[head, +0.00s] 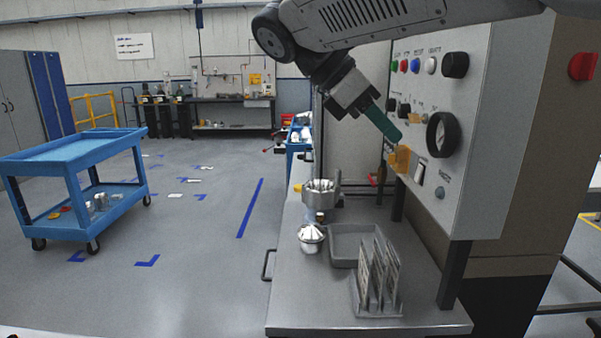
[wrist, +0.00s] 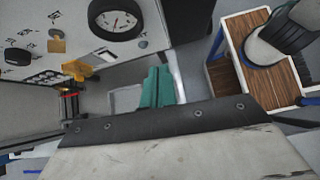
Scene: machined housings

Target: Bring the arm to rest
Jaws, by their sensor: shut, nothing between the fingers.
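My gripper (head: 398,138) is raised above the grey bench, in front of the control panel (head: 452,200). Its teal fingers point down and to the right and are shut, with nothing between them. In the head view the fingertips appear just above an orange-yellow part (head: 400,158) on the panel's lower left edge; I cannot tell the gap in depth. In the wrist view the teal fingers (wrist: 158,88) lie side by side, and the orange-yellow part (wrist: 75,68) is apart from them to the left.
The bench (head: 330,318) holds a metal chuck-like housing (head: 320,193), a domed metal part (head: 311,236), a grey tray (head: 345,262) and a rack of upright plates (head: 378,305). The panel carries buttons and a black-rimmed dial (head: 441,135). A blue cart (head: 70,152) stands left; open floor lies between.

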